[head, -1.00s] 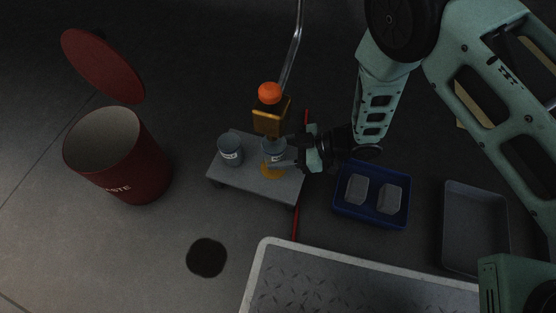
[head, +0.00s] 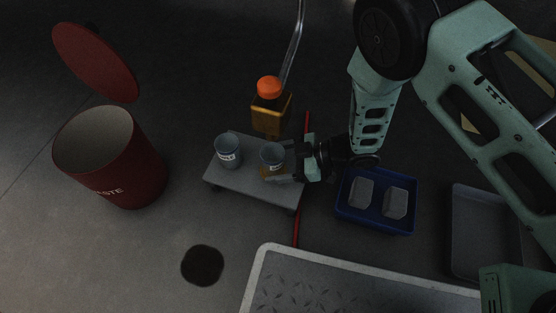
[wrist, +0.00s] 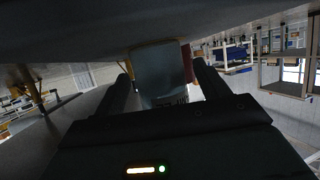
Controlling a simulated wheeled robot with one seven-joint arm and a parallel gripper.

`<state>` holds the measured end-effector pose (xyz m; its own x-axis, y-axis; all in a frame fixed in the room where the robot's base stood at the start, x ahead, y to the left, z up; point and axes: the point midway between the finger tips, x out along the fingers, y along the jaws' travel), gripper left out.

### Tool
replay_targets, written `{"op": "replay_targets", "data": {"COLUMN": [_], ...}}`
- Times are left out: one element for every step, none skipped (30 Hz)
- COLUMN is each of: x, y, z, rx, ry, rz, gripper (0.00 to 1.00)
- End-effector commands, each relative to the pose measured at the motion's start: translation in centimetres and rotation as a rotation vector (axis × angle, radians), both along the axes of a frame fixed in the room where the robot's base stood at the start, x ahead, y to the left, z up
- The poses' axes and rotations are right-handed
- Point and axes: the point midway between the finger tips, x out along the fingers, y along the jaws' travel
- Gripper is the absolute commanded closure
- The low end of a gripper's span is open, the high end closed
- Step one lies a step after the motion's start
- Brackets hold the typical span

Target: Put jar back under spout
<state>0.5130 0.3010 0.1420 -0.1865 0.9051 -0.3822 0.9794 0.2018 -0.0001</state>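A grey-blue jar (head: 272,156) with a white label stands on the small grey platform (head: 240,178), partly over an orange stain (head: 266,172). The amber bottle (head: 271,112) with an orange cap is behind and above it in the head view. My gripper (head: 283,161) reaches in from the right, with one finger on each side of this jar. The fingers look spread, and a narrow gap shows beside the jar (wrist: 158,75) on the right in the wrist view. A second, similar jar (head: 227,152) stands to the left on the platform.
A red waste bin (head: 120,170) with its lid raised stands at the left. A blue tray (head: 376,224) with two clear containers and an empty grey tray (head: 480,225) lie at the right. A drain-like dark disc (head: 203,265) marks open floor in front.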

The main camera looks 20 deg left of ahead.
Motion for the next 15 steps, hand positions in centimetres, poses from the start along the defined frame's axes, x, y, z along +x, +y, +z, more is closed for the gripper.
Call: {"op": "replay_targets", "data": {"x": [0.0, 0.0, 0.0, 0.0, 0.1, 0.2, 0.2, 0.3, 0.4, 0.5, 0.6, 0.8, 0.9, 1.0, 1.2], "y": [0.0, 0.0, 0.0, 0.0, -0.1, -0.4, -0.7, -1.1, -1.6, -2.1, -2.6, -3.3, -3.9, -4.4, -5.2], "z": [0.0, 0.0, 0.2, 0.3, 0.5, 0.7, 0.9, 1.1, 1.4, 1.7, 2.0, 2.3, 2.6, 2.9, 3.2], "rx": [0.0, 0.0, 0.0, 0.0, -0.001, -0.001, -0.002, -0.002, -0.002, -0.002, -0.001, -0.001, -0.001, -0.001, -0.002], "ry": [0.0, 0.0, -0.001, -0.001, -0.001, 0.0, 0.0, -0.001, 0.0, 0.001, 0.002, 0.001, 0.001, 0.002, 0.002], "rz": [0.0, 0.0, 0.0, 0.0, -0.001, -0.002, -0.002, -0.003, -0.004, -0.004, -0.005, -0.005, -0.005, -0.006, -0.005], "gripper": [0.26, 0.26, 0.26, 0.26, 0.26, 0.26, 0.26, 0.26, 0.26, 0.26, 0.26, 0.26, 0.26, 0.26, 0.26]}}
